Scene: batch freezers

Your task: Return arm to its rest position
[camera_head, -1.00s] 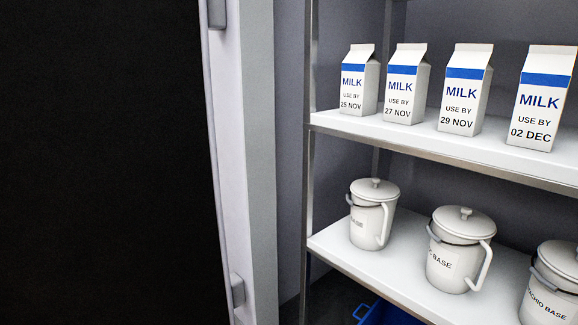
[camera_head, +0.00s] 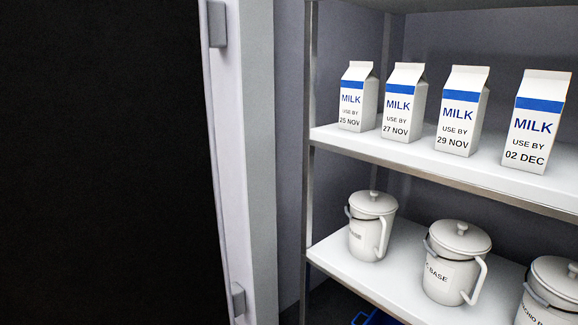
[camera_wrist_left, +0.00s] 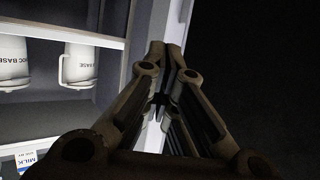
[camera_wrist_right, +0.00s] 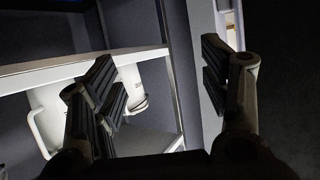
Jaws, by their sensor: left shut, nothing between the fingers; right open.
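My left gripper (camera_wrist_left: 165,55) shows in the left wrist view, its fingertips together with nothing between them. White lidded pots and a shelf are to the left of it there, and a dark surface to the right. My right gripper (camera_wrist_right: 160,75) shows in the right wrist view, its fingers wide apart and empty. A white pot (camera_wrist_right: 125,90) is seen beyond and between its fingers, apart from them as far as I can tell. Neither arm shows in the head view, so their full pose is hidden.
An upper shelf (camera_head: 440,172) carries several milk cartons (camera_head: 462,110). A lower shelf (camera_head: 340,255) carries white lidded pots (camera_head: 372,225). A pale door frame (camera_head: 255,150) and a large dark panel (camera_head: 100,160) stand at left. Something blue (camera_head: 372,318) is low down.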

